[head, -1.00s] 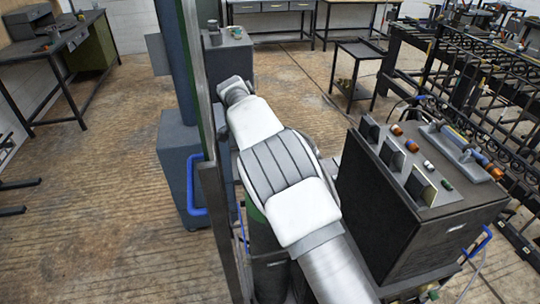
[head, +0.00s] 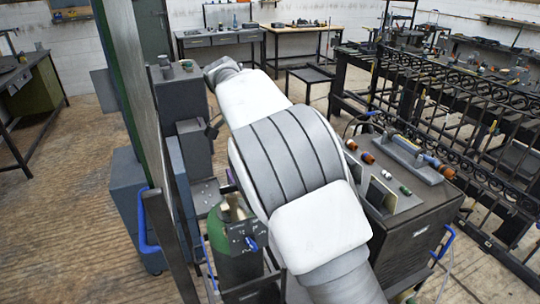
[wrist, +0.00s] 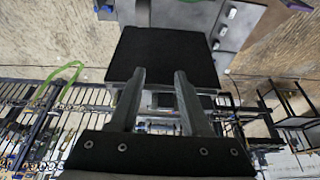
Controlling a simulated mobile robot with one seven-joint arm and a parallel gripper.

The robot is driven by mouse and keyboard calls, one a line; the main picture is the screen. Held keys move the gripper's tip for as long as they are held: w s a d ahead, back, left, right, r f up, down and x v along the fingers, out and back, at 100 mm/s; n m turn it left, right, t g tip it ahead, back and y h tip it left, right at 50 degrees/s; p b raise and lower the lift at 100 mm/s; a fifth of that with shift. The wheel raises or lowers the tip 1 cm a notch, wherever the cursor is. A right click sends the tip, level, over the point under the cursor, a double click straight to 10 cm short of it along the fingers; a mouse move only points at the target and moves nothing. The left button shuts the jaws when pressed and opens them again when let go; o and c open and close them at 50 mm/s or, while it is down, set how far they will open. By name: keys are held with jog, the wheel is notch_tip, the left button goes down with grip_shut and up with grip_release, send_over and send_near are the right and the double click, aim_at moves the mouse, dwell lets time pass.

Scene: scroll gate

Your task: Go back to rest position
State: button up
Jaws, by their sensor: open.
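My gripper (wrist: 158,78) shows in the wrist view with its two fingers apart and nothing between them. Beyond the fingertips is a dark flat panel (wrist: 160,48) on a grey machine body; I cannot tell how far it is from the fingers. In the head view my white and grey arm fills the middle and reaches up and away. The gripper itself is not visible there.
A dark control cabinet (head: 420,225) with knobs stands right of my arm. A green cylinder (head: 235,245) and a tall upright panel (head: 140,110) are close on the left. Black ornate metal gates (head: 450,110) stand at right. Open floor (head: 70,220) lies at far left.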

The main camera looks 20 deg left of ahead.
jog(key=shift+w+d+r, duration=0.1)
jog(key=shift+d+r, duration=0.3)
jog(key=shift+d, duration=0.3)
jog(key=s+d+r+n+y, duration=0.1)
jog(key=s+d+r, duration=0.2)
jog(key=d, duration=0.4)
jog(key=s+d+r+n+y, duration=0.1)
jog(key=s+d+r+n, duration=0.15)
jog(key=d, duration=0.45)
jog(key=s+d+r+n+y, duration=0.1)
jog(key=s+d+r, duration=0.25)
jog(key=d, duration=0.45)
jog(key=s+d+f+n+t, duration=0.1)
jog(key=s+d+n, duration=0.1)
jog(key=s, duration=0.4)
jog(key=s+d+f+n, duration=0.1)
jog(key=s+d+f, duration=0.1)
jog(key=s+d, duration=0.3)
jog(key=s+d+f+n+t, duration=0.1)
jog(key=s+d+n, duration=0.1)
jog(key=s, duration=0.6)
jog(key=shift+d+f+n+t+y, duration=0.3)
jog(key=shift+d+f+n, duration=0.1)
jog(key=shift+d, duration=0.25)
